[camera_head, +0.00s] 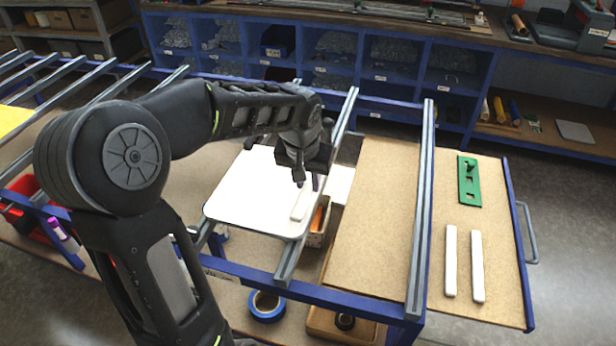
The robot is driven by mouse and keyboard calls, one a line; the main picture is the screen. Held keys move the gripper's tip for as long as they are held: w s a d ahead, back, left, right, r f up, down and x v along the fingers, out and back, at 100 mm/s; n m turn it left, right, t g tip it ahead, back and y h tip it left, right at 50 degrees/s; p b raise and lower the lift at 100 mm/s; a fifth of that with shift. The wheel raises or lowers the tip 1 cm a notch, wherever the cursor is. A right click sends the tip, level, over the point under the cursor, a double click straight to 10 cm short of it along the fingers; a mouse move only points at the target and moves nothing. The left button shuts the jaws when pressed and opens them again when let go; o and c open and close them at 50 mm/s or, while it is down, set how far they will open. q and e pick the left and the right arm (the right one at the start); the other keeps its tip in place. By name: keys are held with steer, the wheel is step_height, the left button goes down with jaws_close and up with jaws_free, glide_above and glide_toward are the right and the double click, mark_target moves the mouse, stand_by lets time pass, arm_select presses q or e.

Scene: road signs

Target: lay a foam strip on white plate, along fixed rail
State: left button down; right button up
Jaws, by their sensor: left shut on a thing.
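The white plate (240,201) lies flat across the metal rails of the blue-framed table. My left gripper (307,181) is over the plate's right part, pointing down and shut on a white foam strip (301,204). The strip lies along the plate's right edge, close to a grey metal rail (291,262); I cannot tell whether it touches the plate. The gripper hides the strip's far end. Two more foam strips (450,261) (477,266) lie side by side on the brown board at the right. My right gripper is out of view.
A green holder (469,181) lies on the right board (500,290). Another grey rail (421,215) stands between the boards. A box with orange items (318,222) is beside the plate. Blue tape (266,305) lies below. The middle brown board (376,220) is clear.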

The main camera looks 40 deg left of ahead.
mark_target(307, 188)
arm_select(q)
steer(key=shift+f+b, duration=0.5)
steer(key=shift+f, duration=0.65)
steer(key=shift+f+b, duration=0.55)
steer(key=shift+f, duration=0.05)
steer(key=c, duration=1.1)
jaws_free()
steer(key=shift+s+r, duration=0.1)
steer(key=shift+r, duration=0.2)
steer(key=b+v, duration=0.1)
steer(key=v, duration=0.6)
steer(key=shift+r, duration=0.15)
